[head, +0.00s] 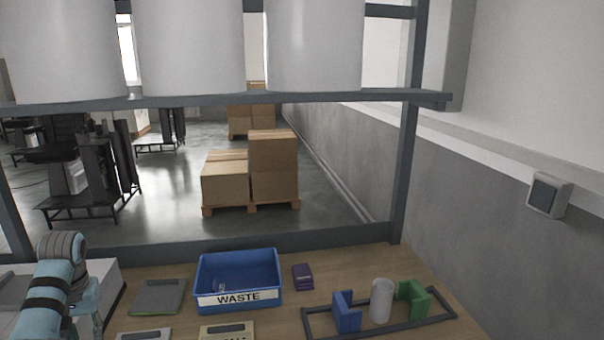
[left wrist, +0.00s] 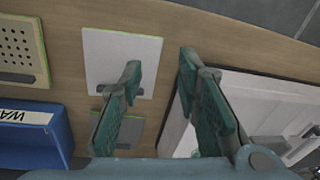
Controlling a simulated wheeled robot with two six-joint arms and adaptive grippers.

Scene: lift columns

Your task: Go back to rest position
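My left arm enters at the lower left of the head view, and its teal gripper (head: 88,302) is partly hidden behind the arm there. In the left wrist view the left gripper (left wrist: 160,64) has its two fingers apart, with only table and a pale plate's edge visible between and beyond them. It appears empty. My right arm and right gripper are in neither view.
A blue WASTE bin (head: 238,276) stands mid-table, with a grey-green plate (head: 158,297) on its left and purple pieces (head: 303,277) on its right. A dark frame (head: 405,324) surrounds blue, white and green parts. A white box (left wrist: 262,105) lies beside the gripper. A shelf (head: 230,101) crosses above.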

